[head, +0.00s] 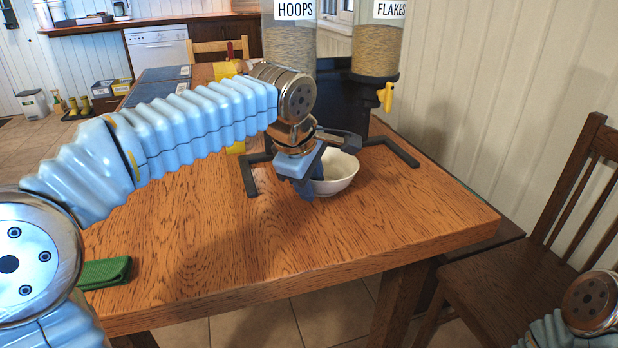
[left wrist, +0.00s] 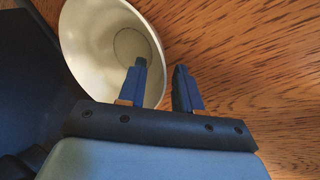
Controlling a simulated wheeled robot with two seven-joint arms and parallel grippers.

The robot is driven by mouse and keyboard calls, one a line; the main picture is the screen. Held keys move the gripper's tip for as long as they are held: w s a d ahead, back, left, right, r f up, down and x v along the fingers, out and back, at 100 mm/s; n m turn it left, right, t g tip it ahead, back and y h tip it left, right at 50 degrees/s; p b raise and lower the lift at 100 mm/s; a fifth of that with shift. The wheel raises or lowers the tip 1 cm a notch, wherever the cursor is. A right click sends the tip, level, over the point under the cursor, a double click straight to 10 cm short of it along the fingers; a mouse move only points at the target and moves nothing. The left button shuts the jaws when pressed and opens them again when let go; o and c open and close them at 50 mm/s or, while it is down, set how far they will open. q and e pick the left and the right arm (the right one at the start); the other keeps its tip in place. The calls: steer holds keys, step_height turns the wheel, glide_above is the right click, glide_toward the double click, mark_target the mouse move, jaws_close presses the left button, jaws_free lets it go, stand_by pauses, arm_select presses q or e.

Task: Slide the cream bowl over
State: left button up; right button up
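The cream bowl (head: 341,174) stands upright on the wooden table, in front of the cereal dispensers. It looks empty in the left wrist view (left wrist: 90,45). My left gripper (head: 309,188) points down at the bowl's left side and hides part of it in the head view. In the left wrist view my left gripper (left wrist: 160,70) is open. One finger is over the inside of the bowl and the other is outside, with the rim between them. Gaps show on both sides of the rim. My right gripper is out of view; only part of my right arm shows at bottom right.
The dispenser labelled HOOPS (head: 292,45) and the one labelled FLAKES (head: 377,48) stand behind the bowl; their dark base feet (head: 400,152) flank it. The table's front (head: 300,255) is clear. A chair (head: 500,290) stands at right.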

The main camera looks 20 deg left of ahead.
arm_select(q)
jaws_close()
steer(key=shift+w+a+r+p, duration=0.1)
steer(key=shift+w+a+p, duration=0.1)
steer(key=shift+a, duration=0.55)
steer(key=shift+w+a+f+p, duration=0.1)
steer(key=shift+w+a+p, duration=0.05)
steer(key=shift+a, duration=0.65)
steer(key=shift+w+a+r+p, duration=0.1)
steer(key=shift+w+a+p, duration=0.1)
steer(key=shift+a, duration=0.55)
steer(key=shift+w+a, duration=0.25)
steer(key=shift+a, duration=0.7)
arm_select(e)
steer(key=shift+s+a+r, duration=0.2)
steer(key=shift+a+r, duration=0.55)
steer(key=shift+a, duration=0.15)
arm_select(q)
steer(key=shift+o, duration=0.3)
jaws_free()
